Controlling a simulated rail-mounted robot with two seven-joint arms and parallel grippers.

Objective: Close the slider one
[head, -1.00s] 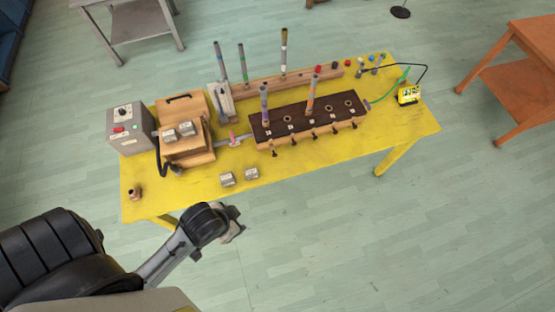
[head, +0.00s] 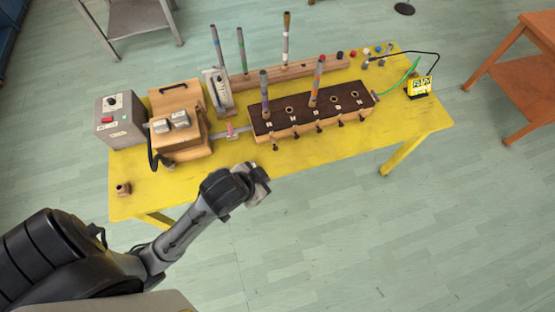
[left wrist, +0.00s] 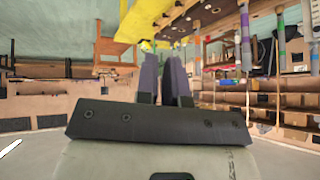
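The dark-topped wooden box (head: 300,117) stands in the middle of the yellow table. It has several holes along its top, two holding upright tubes, and a row of dark slider knobs along its front. The leftmost knob (head: 275,147) is at the box's left front corner; number labels are too small to read, and I cannot tell its slider's position. My left gripper (head: 262,186) is at the table's front edge, below and left of that knob, apart from it. In the left wrist view its two fingers (left wrist: 161,78) are slightly apart with nothing seen between them. My right gripper is out of view.
A grey control box (head: 119,122) and a wooden stand with metal blocks (head: 170,123) are at the left. A rail with upright tubes (head: 290,72) is behind. A small copper-coloured cup (head: 123,189) is near the front left. A yellow device (head: 420,87) is at the right.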

